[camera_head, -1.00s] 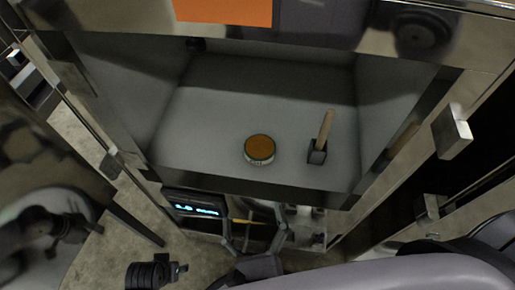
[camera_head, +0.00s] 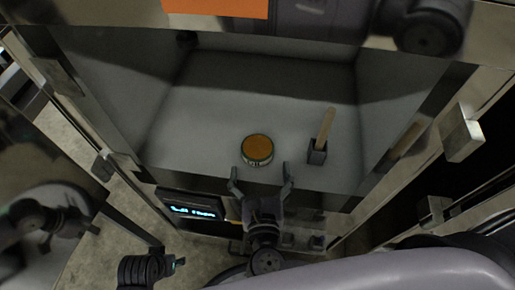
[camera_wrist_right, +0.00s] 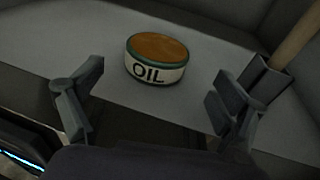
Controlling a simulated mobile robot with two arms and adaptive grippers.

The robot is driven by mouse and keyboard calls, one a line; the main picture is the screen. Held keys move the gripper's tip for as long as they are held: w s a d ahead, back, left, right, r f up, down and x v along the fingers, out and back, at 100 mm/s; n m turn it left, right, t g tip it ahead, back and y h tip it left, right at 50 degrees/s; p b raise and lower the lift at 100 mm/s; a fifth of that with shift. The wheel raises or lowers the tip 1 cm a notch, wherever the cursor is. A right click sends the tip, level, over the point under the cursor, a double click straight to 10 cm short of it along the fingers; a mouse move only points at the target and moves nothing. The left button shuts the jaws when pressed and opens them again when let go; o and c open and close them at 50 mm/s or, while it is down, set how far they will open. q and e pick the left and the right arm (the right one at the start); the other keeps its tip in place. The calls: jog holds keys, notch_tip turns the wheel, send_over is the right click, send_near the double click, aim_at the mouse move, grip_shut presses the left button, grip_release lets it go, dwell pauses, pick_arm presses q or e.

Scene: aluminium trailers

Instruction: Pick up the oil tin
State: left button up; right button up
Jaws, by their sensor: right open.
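The oil tin (camera_head: 257,150) is a short round tin with an orange-brown top, a green rim and a white side. It stands upright on the grey floor of an open compartment, near its front edge. In the right wrist view the tin (camera_wrist_right: 157,60) shows the word OIL, ahead of and between the fingers. My right gripper (camera_head: 261,172) is open and empty just in front of the tin, apart from it. Its two fingers also show in the right wrist view (camera_wrist_right: 160,100). My left gripper (camera_head: 178,263) is low at the left, outside the compartment; its jaws are too small to read.
A hammer (camera_head: 318,150) with a wooden handle stands head-down right of the tin, close to my right finger. The compartment's metal walls and front lip surround the space. A lit display (camera_head: 191,208) is below the lip. The compartment floor left of the tin is clear.

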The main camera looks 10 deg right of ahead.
aim_at(258, 152)
jog(key=x, duration=0.5)
jog(key=shift+w+a+r, duration=0.1)
jog(key=shift+r, duration=0.2)
jog(key=shift+c, duration=0.2)
jog(key=c, duration=1.3)
jog(key=shift+c, duration=0.6)
jog(key=shift+r, duration=0.1)
